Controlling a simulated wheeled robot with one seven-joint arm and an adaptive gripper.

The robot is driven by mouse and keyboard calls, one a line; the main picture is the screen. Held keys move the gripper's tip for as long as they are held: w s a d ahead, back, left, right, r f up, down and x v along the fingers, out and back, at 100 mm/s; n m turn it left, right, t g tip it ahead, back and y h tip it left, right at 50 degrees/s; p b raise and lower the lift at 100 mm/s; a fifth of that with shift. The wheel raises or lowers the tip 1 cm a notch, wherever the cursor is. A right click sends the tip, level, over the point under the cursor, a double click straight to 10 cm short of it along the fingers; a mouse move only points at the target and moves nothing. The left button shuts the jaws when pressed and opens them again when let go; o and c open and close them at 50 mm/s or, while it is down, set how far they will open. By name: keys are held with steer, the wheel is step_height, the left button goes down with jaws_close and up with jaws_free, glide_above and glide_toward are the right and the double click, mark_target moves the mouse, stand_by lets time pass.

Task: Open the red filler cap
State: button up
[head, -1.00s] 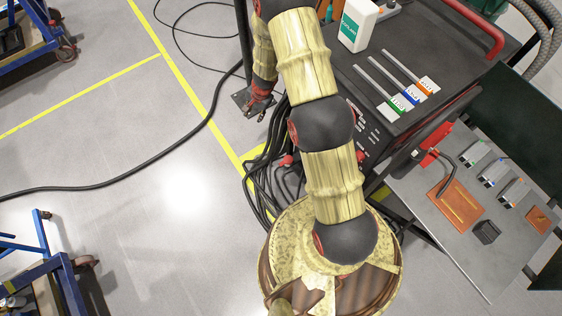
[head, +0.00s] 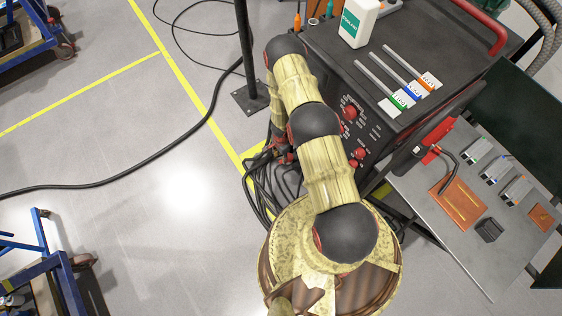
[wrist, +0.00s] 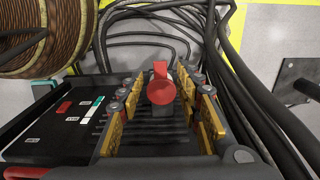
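The red filler cap (wrist: 160,90), round with a raised tab, shows in the middle of the wrist view in front of a dark ribbed surface. My gripper (wrist: 162,100) has its yellow-padded fingers apart, one on each side of the cap. I cannot tell whether a finger touches it. In the head view my gripper (head: 281,150) points down beside the black cabinet (head: 450,48), above the cables. There the cap is hard to tell apart from the gripper's red parts.
Black cables (wrist: 130,28) lie bundled on the floor by the cabinet. A dark post (head: 245,55) stands left of my arm. A white jug (head: 357,22) and several labelled tools are on the cabinet. A grey table (head: 455,240) is at right. The floor at left is mostly open.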

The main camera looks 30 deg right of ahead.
mark_target(281, 162)
steer(key=shift+f+b, duration=0.65)
steer(key=shift+f, duration=1.35)
jaws_close()
